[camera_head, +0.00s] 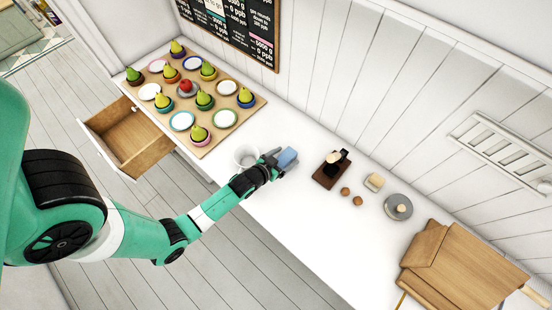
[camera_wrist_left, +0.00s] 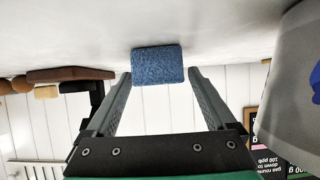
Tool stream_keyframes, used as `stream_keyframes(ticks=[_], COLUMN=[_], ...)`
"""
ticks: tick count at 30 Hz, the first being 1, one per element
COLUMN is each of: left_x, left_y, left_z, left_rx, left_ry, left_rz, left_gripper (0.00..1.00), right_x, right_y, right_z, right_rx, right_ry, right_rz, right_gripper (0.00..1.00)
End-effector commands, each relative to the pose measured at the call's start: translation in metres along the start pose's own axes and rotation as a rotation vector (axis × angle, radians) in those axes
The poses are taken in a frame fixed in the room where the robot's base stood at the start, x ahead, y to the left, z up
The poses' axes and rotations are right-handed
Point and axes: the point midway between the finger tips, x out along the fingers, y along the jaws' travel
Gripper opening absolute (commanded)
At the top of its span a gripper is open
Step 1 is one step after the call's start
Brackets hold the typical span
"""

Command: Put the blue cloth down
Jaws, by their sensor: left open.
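The blue cloth (camera_head: 288,157) is a small folded block on the white counter, just past my left gripper's tips in the head view. My left gripper (camera_head: 275,162) is open, low over the counter. In the left wrist view, which looks upside down, the cloth (camera_wrist_left: 158,65) lies between the two spread fingertips (camera_wrist_left: 160,75), with a narrow gap on each side. Its underside contact with the counter is hard to make out. My right gripper is in neither view.
A white bowl or cup (camera_head: 246,156) stands close beside my left wrist. A wooden board (camera_head: 238,132) with plates and pears lies at upper left. An open drawer (camera_head: 128,137) juts out below it. A dark wooden stand (camera_head: 330,170) and a grey round dish (camera_head: 398,207) are to the right.

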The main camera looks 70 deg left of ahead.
Motion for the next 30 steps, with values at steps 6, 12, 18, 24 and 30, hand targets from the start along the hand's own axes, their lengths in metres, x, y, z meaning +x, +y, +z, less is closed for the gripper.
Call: stream_keyframes(ticks=[6,12,18,24,30], left_x=[-0.055,-0.095,-0.109,-0.109,-0.107], left_y=[0.000,0.000,0.000,0.000,0.001], left_z=[-0.002,-0.001,-0.001,0.000,-0.006], left_rx=[0.001,0.001,0.000,0.000,0.000], left_ry=[-0.003,-0.002,0.000,0.000,0.009], left_rz=[0.001,0.001,0.000,0.000,0.003], left_gripper=[0.89,0.89,0.89,0.89,0.89], right_x=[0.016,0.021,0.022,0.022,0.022], right_y=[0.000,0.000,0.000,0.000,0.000], right_z=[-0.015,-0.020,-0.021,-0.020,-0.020], right_rx=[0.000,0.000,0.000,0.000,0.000], right_ry=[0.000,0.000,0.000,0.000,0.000], right_rz=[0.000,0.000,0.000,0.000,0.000], right_gripper=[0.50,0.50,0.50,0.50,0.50])
